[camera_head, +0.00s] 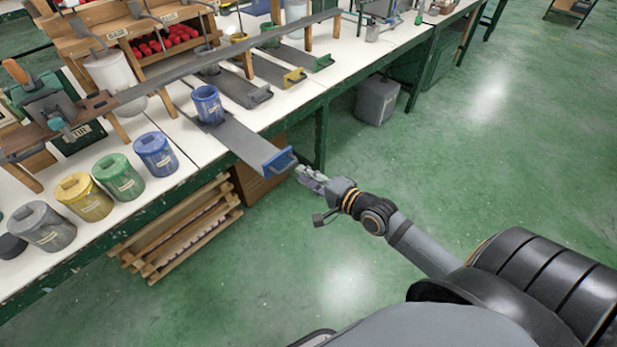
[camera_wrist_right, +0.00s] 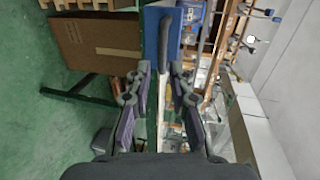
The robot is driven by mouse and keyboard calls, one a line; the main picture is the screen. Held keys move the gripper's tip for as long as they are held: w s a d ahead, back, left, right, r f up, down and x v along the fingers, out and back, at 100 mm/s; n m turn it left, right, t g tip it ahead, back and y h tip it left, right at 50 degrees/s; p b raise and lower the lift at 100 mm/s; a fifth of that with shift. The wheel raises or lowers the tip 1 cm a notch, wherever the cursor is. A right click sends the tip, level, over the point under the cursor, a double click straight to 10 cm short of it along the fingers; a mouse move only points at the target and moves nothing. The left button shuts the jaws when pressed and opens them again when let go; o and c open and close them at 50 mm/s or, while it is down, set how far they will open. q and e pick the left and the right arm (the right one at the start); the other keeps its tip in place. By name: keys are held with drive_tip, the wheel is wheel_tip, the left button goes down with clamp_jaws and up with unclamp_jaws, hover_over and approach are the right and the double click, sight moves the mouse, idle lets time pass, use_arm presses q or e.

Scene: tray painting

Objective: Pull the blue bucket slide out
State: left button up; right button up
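The blue bucket slide is a grey board (camera_head: 236,136) with a blue front plate (camera_head: 277,161) and handle. It sticks out past the table's front edge. A blue bucket (camera_head: 208,106) stands upright on its inner part. My right gripper (camera_head: 302,171) is just off the front plate, at its near right side. In the right wrist view the gripper (camera_wrist_right: 162,85) has its fingers apart with nothing between them, and the blue plate (camera_wrist_right: 161,32) shows just beyond the tips. I cannot tell if they touch it. My left gripper is out of view.
Lidded grey (camera_head: 42,228), yellow (camera_head: 88,197), green (camera_head: 119,177) and blue (camera_head: 155,154) buckets line the table's front. Yellow-fronted (camera_head: 294,78) and green-fronted (camera_head: 323,63) slides lie farther back. A wooden pallet (camera_head: 182,230) and a cardboard box (camera_head: 258,182) are below.

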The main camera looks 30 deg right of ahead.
drive_tip(key=shift+s+d+r, duration=0.1)
drive_tip(key=shift+s+r, duration=0.1)
drive_tip(key=shift+s, duration=0.45)
drive_tip(key=s+d+f+n+g+h+p, duration=0.25)
drive_tip(key=d+f, duration=0.25)
drive_tip(key=f, duration=0.4)
drive_tip(key=s+d+f+n+g+h+p, duration=0.1)
drive_tip(key=s+d+f+h, duration=0.2)
drive_tip(key=f, duration=0.6)
drive_tip(key=s+d+f+n+g+h+p, duration=0.1)
drive_tip(key=s+d+f+n+g+p, duration=0.15)
drive_tip(key=d+f, duration=0.5)
drive_tip(key=s+a+f+n+g+p, duration=0.1)
drive_tip(key=s+a+f+n+g, duration=0.1)
drive_tip(key=s+f, duration=0.3)
drive_tip(key=s+a+f+n+g+p, duration=0.1)
drive_tip(key=s+a+f+n+g, duration=0.2)
drive_tip(key=s, duration=1.1)
drive_tip(key=s+a+f+n+g+p, duration=0.2)
drive_tip(key=s+a+f, duration=0.3)
drive_tip(key=s+f, duration=0.4)
drive_tip(key=shift+s+n+y, duration=0.35)
drive_tip(key=shift+s+n, duration=0.2)
drive_tip(key=shift+n, duration=0.15)
